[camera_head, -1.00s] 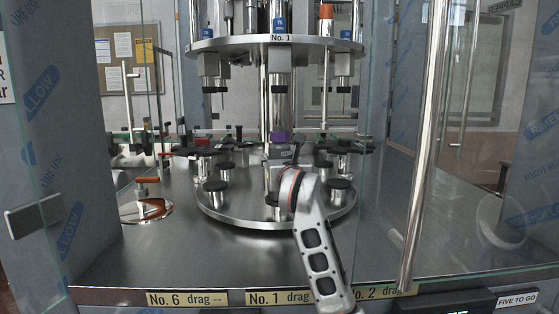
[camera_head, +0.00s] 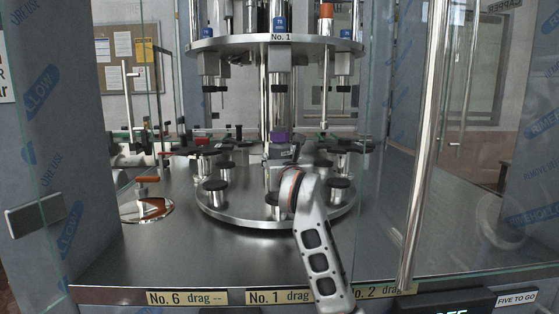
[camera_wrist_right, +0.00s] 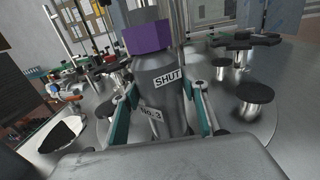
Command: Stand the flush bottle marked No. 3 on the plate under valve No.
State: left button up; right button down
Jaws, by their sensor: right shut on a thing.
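The flush bottle is a grey metal bottle with a purple collar (camera_head: 281,137). In the right wrist view the bottle (camera_wrist_right: 165,100) carries a "SHUT" label and a "No. 3" label and looks upright. My right gripper (camera_wrist_right: 162,102) is shut on it, with a teal-padded finger on each side. In the head view my right gripper (camera_head: 281,158) is at the front middle of the carousel, partly hidden by my arm. The valve marked No. 1 (camera_head: 281,72) hangs above the bottle. The bottle's base and what lies beneath it are hidden. My left gripper is not in view.
Several small dark-topped plates (camera_head: 214,186) stand around the round steel carousel (camera_head: 235,212). A shallow round dish (camera_head: 146,210) lies to the left on the steel deck. Glass panels and a vertical door handle (camera_head: 425,170) flank the opening on the right. The front left deck is clear.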

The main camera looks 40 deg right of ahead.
jog(key=shift+f, duration=0.1)
jog(key=c, duration=1.1)
grip_release()
jog(key=shift+o, duration=0.2)
jog(key=v, duration=1.2)
